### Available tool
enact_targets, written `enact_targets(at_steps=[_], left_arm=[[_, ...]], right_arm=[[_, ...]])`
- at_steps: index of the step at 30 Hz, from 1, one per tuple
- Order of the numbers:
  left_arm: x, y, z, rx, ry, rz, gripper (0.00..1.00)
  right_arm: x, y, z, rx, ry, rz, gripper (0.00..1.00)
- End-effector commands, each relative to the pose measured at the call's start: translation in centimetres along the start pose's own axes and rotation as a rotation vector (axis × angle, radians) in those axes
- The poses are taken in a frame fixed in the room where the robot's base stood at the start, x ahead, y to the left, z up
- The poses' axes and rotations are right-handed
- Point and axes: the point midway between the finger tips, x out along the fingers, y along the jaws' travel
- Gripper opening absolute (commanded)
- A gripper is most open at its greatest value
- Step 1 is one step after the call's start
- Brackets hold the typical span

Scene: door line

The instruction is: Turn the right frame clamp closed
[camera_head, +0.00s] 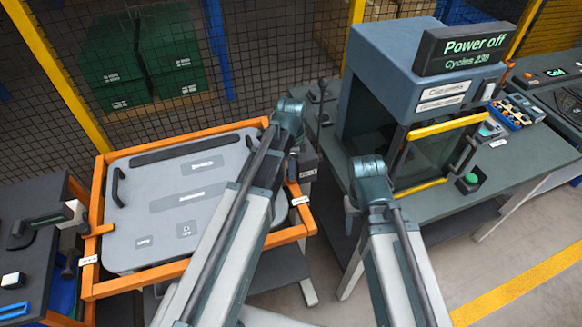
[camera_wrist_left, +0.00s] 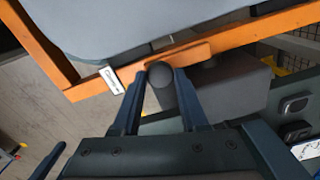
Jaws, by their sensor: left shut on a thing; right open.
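The right frame clamp is an orange bar (camera_wrist_left: 185,58) with a dark grey round knob (camera_wrist_left: 160,90), against the right side of the orange frame (camera_wrist_left: 95,88). My left gripper (camera_wrist_left: 160,76) has a finger on each side of the knob and is shut on it. In the head view the frame (camera_head: 270,243) holds a large grey panel (camera_head: 150,215); my left arm hides most of the clamp and the left gripper's fingers. My right arm's end shows right of the frame, apart from it; the right gripper (camera_head: 351,212) is open, its fingers mostly hidden.
A blue-grey machine (camera_head: 385,60) with a "Power off" display (camera_head: 465,45) stands on a bench (camera_head: 480,195) at right. A similar clamp (camera_head: 95,229) sits on the frame's left side. A mesh fence (camera_head: 270,60) runs behind. Floor is open at lower right.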

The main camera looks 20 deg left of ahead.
Motion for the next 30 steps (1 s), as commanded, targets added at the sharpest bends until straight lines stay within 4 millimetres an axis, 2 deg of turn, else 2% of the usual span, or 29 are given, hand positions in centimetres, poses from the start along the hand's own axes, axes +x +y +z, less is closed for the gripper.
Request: enact_targets(at_steps=[16, 30], left_arm=[[0.00, 0.00, -0.01, -0.063, 0.000, 0.000, 0.00], [0.00, 0.01, -0.01, -0.457, 0.000, 0.000, 0.00]], right_arm=[[0.00, 0.00, 0.00, 0.000, 0.000, 0.000, 0.50], [0.00, 0.00, 0.00, 0.000, 0.000, 0.000, 0.50]])
